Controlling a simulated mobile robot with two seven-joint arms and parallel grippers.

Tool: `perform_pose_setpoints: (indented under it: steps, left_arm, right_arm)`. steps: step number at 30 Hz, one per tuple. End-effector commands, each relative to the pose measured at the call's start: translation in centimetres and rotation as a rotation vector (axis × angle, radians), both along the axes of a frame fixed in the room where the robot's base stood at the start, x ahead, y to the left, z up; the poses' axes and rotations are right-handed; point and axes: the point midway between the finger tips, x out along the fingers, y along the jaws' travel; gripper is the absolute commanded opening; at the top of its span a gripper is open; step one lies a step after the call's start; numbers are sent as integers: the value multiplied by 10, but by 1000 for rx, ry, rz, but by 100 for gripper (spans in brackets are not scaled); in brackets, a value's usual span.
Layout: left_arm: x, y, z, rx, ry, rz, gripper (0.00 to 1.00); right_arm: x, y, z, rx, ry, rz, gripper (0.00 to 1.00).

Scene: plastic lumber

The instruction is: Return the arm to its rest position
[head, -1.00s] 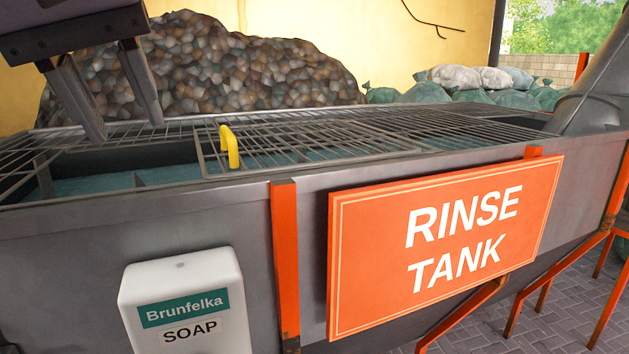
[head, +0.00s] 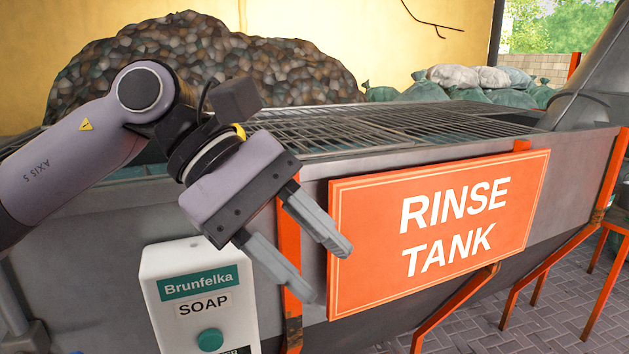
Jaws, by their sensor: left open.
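My left arm comes in from the left in the head view, bent at the wrist. Its gripper (head: 328,270) points down and to the right. The two grey fingers are spread apart with nothing between them. The gripper is in front of the grey rinse tank, beside the left edge of the orange sign. It is up and right of the soap dispenser. My right gripper is not in view.
The rinse tank (head: 375,180) has a metal grate (head: 380,125) on top and an orange RINSE TANK sign (head: 440,232). A white soap dispenser (head: 195,275) hangs on its front. Behind stand a mottled heap (head: 270,70) and several sacks (head: 480,85). Paved floor (head: 545,270) shows at right.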

Motion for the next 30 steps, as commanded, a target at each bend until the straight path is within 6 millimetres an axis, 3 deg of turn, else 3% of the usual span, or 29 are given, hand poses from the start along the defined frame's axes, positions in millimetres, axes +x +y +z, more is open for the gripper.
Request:
perform_pose_setpoints:
  steps: [6,14,23,30]
  left_arm:
    - [-14,-32,-10,-258,426,70,42]
    - [-4,-41,-9,-523,977,193,42]
    - [42,-18,-36,-785,1660,367,42]
    - [83,22,-99,-980,2224,517,42]
  right_arm:
    - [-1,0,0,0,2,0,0]
    - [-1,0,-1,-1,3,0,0]
    - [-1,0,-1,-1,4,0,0]
    - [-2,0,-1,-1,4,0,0]
